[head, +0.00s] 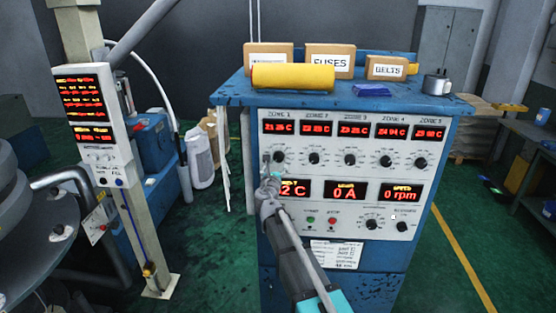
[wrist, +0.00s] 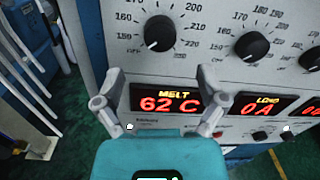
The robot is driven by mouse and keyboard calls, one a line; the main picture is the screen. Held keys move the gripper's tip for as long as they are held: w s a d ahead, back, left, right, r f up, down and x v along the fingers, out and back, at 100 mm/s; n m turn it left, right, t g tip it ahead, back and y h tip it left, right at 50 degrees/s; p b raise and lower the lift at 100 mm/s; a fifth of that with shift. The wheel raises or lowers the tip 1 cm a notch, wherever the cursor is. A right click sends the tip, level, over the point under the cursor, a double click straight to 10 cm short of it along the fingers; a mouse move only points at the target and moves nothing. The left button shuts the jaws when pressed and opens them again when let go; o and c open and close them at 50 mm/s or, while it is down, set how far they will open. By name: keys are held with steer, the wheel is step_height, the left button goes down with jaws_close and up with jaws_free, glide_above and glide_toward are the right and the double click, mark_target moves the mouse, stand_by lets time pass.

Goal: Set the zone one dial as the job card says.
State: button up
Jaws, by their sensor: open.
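The zone one dial (head: 278,157) is a black knob under the leftmost red display on the blue cabinet's white panel. My gripper (head: 271,168) is open and empty in front of the panel, just below the dial. In the wrist view its fingertips (wrist: 160,73) are spread below the dial, in front of the MELT display, with no visible contact. A white printed card (head: 336,255) hangs low on the panel; its text is too small to read.
More zone dials (head: 314,158) sit to the right in the same row. Below are the MELT display (wrist: 168,103), the LOAD display (head: 345,191) and buttons. Boxes and a yellow roll (head: 293,76) lie on the cabinet top. A display post (head: 95,120) stands left.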

mark_target(278, 158)
steer(key=shift+w+d, duration=0.15)
steer(key=shift+w, duration=1.65)
steer(key=shift+w+d, duration=0.1)
steer(key=shift+w, duration=1.65)
steer(key=c, duration=1.2)
steer(key=shift+o, duration=0.2)
steer(key=shift+m, duration=0.3)
steer(key=m, duration=1)
steer(key=shift+m+p, duration=0.3)
steer(key=shift+m, duration=0.1)
